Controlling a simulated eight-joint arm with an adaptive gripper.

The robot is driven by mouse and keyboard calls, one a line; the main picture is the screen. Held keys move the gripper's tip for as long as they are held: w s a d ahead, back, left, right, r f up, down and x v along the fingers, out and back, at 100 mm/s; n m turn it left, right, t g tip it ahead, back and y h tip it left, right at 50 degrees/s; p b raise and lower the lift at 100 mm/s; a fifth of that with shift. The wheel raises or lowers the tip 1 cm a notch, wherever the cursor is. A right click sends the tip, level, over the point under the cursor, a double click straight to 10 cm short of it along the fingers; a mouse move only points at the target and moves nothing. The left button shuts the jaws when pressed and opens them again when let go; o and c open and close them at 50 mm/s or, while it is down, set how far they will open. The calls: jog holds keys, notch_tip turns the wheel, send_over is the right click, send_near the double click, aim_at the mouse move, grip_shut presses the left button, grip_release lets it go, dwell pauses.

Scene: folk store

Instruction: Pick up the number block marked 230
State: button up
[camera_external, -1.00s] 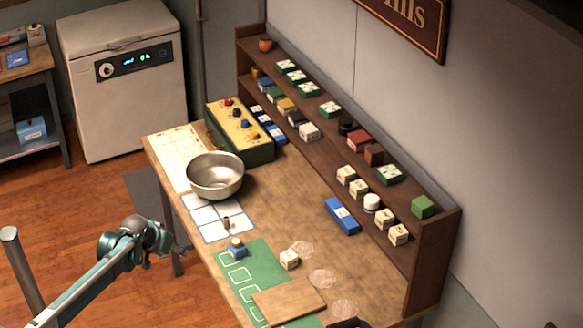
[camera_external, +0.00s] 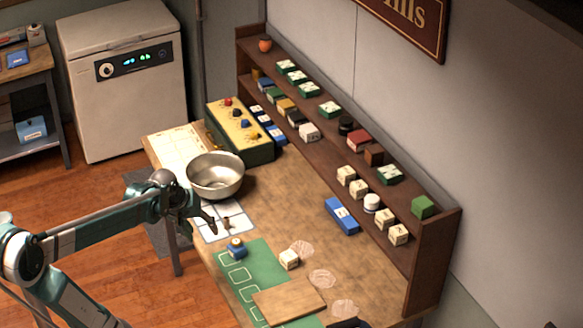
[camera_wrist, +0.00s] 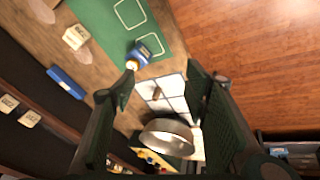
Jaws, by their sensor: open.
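Several cream number blocks are in view, but I cannot read which is marked 230. One cream block (camera_external: 289,259) stands on the table by the green mat; it also shows in the wrist view (camera_wrist: 75,37). Two blocks, a left one (camera_external: 346,175) and a right one (camera_external: 358,188), stand on the shelf's lower ledge. Another pair (camera_external: 386,219) (camera_external: 398,234) stands farther right, past a white jar. Two shelf blocks (camera_wrist: 7,103) (camera_wrist: 29,119) show in the wrist view. My gripper (camera_external: 212,222) is open and empty above the white-squared sheet, apart from every number block.
A steel bowl (camera_external: 215,187) and a small brown piece (camera_external: 226,224) are near my gripper. A blue bottle-like item (camera_external: 236,248) sits on the green mat (camera_external: 262,270). A wooden board (camera_external: 289,301) lies in front. The shelf (camera_external: 434,262) lines the back.

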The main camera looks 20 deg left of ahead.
jog(key=w+d+n+g+h+p, duration=0.2)
jog(key=w+d+n+g+p, duration=0.3)
jog(key=w+d, duration=0.55)
jog(key=n+g+p, duration=0.2)
jog(key=p, duration=0.5)
send_near(288, 254)
jog(key=f, duration=0.2)
jog(key=shift+s+d+f, duration=0.25)
jog(key=shift+d+f, duration=0.1)
jog(key=shift+d, duration=0.2)
jog(key=shift+x, duration=1.3)
jog(key=shift+b+x, duration=0.5)
jog(key=shift+x, duration=2.1)
jog(key=shift+s, duration=0.1)
